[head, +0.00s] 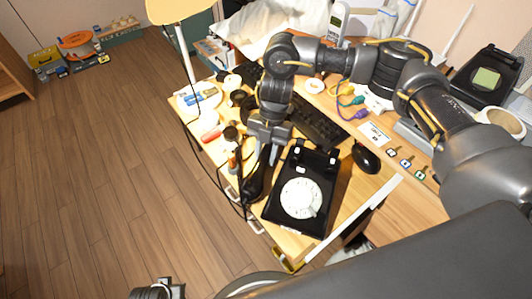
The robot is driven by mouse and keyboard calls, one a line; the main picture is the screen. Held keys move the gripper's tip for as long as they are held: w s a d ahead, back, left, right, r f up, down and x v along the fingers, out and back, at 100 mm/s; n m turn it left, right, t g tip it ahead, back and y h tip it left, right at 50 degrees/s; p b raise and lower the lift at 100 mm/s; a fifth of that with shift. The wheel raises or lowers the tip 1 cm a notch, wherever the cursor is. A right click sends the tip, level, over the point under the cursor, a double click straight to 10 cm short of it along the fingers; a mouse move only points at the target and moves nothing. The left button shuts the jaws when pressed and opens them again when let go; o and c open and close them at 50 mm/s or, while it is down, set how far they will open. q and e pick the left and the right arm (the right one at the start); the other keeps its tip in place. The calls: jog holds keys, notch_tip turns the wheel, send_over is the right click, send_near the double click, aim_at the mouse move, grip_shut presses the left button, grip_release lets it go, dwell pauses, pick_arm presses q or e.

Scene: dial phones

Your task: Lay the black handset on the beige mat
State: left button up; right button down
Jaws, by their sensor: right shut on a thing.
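My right gripper (266,153) reaches down over the desk and is shut on the black handset (256,184). The handset is at the left side of the black dial phone (301,197), near the desk's front edge; the gripper hides its upper part. I cannot tell whether it touches the desk. The phone has a white round dial and an empty cradle at its far end. I cannot make out the beige mat clearly. A dark part that looks like my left gripper (158,291) is cut off at the bottom edge, its fingertips not shown.
Small keys with tags (406,163) are at the right. Tools and rolls crowd the desk's left part. A lamp (179,10) stands at the back left, and a thin cable hangs near the handset.

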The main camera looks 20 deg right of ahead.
jog(key=c, duration=1.1)
grip_release()
pick_arm(q)
jog(key=shift+s+r, duration=0.1)
pick_arm(e)
jog(key=shift+r, duration=0.35)
jog(key=p+v, duration=0.1)
jog(key=v, duration=0.9)
jog(key=shift+w+r, duration=0.1)
jog(key=shift+r, duration=0.15)
pick_arm(q)
notch_tip(320, 180, down, 3)
jog(key=shift+s+a+r, duration=0.1)
jog(key=shift+s+r, duration=0.05)
pick_arm(e)
jog(key=shift+w+d+r, duration=0.15)
jog(key=shift+d+r, duration=0.05)
jog(key=shift+r, duration=0.3)
